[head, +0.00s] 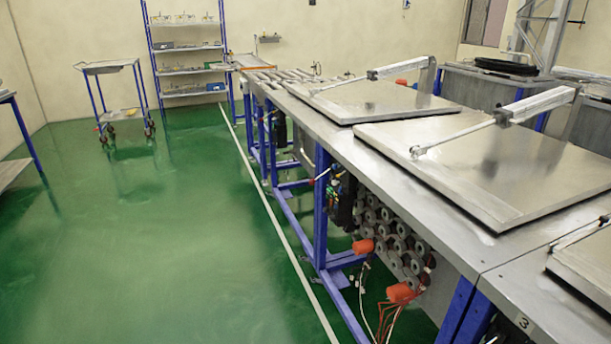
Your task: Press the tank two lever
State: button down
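A row of steel tanks runs along the right side, with flat metal lids lying closed on top. The nearer full lid (490,175) and the farther lid (370,100) each have a pneumatic arm attached. A third lid (590,260) is cut off at the right edge. A small fitting with a red end (322,175) sticks out from the tank front beside a blue leg; I cannot tell whether it is a lever. My gripper is not in view.
Orange-red parts (400,293) and loose hoses (385,318) hang below the tanks. The green floor (170,250) to the left is clear. A blue-legged cart (108,68) and a shelf rack (187,55) stand at the back.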

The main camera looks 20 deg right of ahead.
aim_at(312, 181)
jog(key=i+j+z, duration=0.1)
jog(key=i+z, duration=0.25)
jog(key=i, duration=0.15)
jog(key=i+j+z, duration=0.35)
jog(key=i, duration=0.15)
jog(key=i+j+z, duration=0.2)
jog(key=i+z, duration=0.15)
jog(key=i+j+z, duration=0.7)
jog(key=k, duration=0.1)
